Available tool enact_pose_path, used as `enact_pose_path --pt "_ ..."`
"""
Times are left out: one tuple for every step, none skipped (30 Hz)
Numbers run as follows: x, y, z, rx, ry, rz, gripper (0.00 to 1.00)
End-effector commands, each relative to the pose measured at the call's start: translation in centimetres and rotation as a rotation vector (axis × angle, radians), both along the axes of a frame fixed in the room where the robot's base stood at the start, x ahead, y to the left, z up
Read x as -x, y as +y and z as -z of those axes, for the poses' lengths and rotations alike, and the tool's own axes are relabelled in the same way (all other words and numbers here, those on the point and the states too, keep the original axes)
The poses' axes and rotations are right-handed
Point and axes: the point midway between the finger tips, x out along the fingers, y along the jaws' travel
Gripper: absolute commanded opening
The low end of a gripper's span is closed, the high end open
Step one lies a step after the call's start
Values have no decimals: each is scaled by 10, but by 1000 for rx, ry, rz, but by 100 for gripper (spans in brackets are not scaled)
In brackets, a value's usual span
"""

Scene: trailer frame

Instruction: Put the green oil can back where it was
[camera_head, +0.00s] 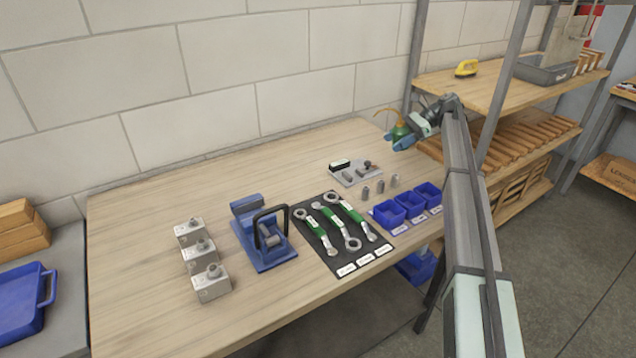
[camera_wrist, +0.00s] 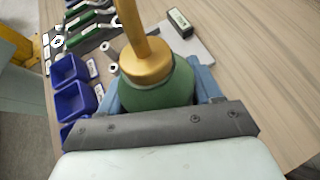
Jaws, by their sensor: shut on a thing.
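The green oil can (camera_head: 400,132) has a green body, a brass collar and a thin brass spout. My gripper (camera_head: 408,137) is shut on it near the back right of the workbench. In the wrist view the can (camera_wrist: 160,90) sits between my blue fingers, brass top pointing away from the camera. My gripper (camera_wrist: 160,97) covers the lower part of its body. I cannot tell whether the can's base touches the bench or hangs above it. A grey board (camera_head: 356,174) with a black block and small dark parts lies to the left of the can.
Blue bins (camera_head: 389,211), small grey cylinders (camera_head: 380,187) and a dark mat (camera_head: 326,262) with green-handled wrenches stand in front. A blue clamp fixture (camera_head: 262,240) and grey boxes (camera_head: 210,283) are further left. Shelving (camera_head: 490,90) rises at right. The bench's back left (camera_head: 180,185) is clear.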

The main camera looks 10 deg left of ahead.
Motion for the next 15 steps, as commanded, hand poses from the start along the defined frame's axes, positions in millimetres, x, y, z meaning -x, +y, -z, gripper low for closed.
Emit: enact_pose_path --pt "5 22 0 -7 2 -24 12" --pt "8 34 1 -9 2 -39 12" --pt "14 51 1 -13 4 -56 12" --pt "18 64 2 -16 5 -71 12" --pt "24 75 2 -20 5 -84 12" --pt "32 91 3 -24 7 -103 12" --pt "38 102 4 -26 8 -116 12" --pt "45 114 4 -28 9 -130 12" --pt "55 128 5 -31 11 -148 12" --pt "63 139 6 -34 12 -161 12" --pt "71 149 7 -36 13 -174 12" --pt "82 163 7 -40 15 -191 12" --pt "90 172 7 -42 16 -204 12" --pt "99 182 8 -45 17 -215 12" --pt "110 194 8 -48 19 -229 12"
